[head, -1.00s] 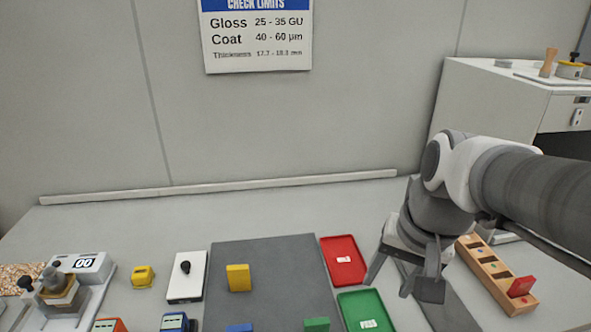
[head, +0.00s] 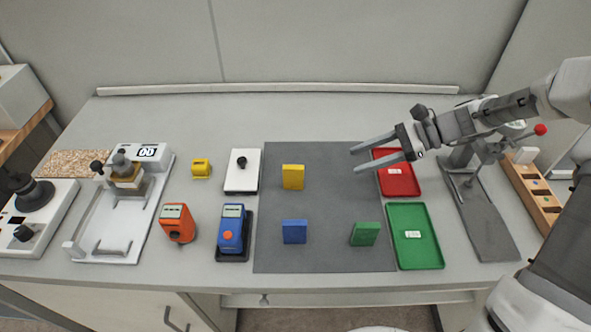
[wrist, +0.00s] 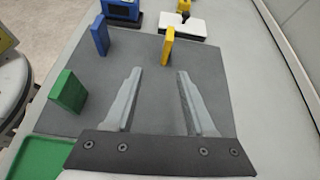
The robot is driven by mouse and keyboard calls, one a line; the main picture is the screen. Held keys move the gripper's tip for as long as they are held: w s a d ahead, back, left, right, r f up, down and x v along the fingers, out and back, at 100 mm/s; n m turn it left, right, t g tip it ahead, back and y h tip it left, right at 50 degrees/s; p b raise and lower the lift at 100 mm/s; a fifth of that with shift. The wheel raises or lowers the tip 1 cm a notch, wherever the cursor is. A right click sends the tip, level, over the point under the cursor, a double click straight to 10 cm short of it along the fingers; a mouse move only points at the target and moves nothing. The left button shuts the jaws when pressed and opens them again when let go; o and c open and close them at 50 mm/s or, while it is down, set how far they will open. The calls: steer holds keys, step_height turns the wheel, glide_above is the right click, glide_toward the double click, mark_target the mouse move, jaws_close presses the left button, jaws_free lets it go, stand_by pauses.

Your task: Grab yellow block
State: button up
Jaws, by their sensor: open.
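The yellow block (head: 293,177) stands upright near the top left of the grey mat (head: 330,255). It also shows in the wrist view (wrist: 168,46), beyond my fingertips and roughly between their lines, a little right of centre. My gripper (head: 356,160) is open and empty over the mat's right side, its fingers pointing left toward the yellow block with a clear gap between. The two fingers also show in the wrist view (wrist: 158,72), spread apart with nothing between them. Nothing hides the yellow block.
A blue block (head: 294,232) and a green block (head: 365,234) stand at the mat's front. A red tray (head: 413,190) lies under my gripper's side, a green tray (head: 417,258) in front of it. A white plate with a black knob (head: 241,180) lies left of the mat.

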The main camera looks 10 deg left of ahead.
steer(key=w+m+y, duration=0.1)
glide_above(293, 188)
steer(key=w+d, duration=0.2)
steer(key=d, duration=0.2)
steer(key=shift+y, duration=0.3)
step_height(293, 188, down, 6)
steer(key=shift+w+d+r, duration=0.1)
steer(key=shift+d+r, duration=0.05)
steer(key=shift+r, duration=0.1)
steer(key=x, duration=0.4)
steer(key=shift+s+f, duration=0.25)
steer(key=shift+f, duration=0.05)
steer(key=shift+a+f, duration=0.15)
steer(key=shift+a, duration=0.25)
jaws_close()
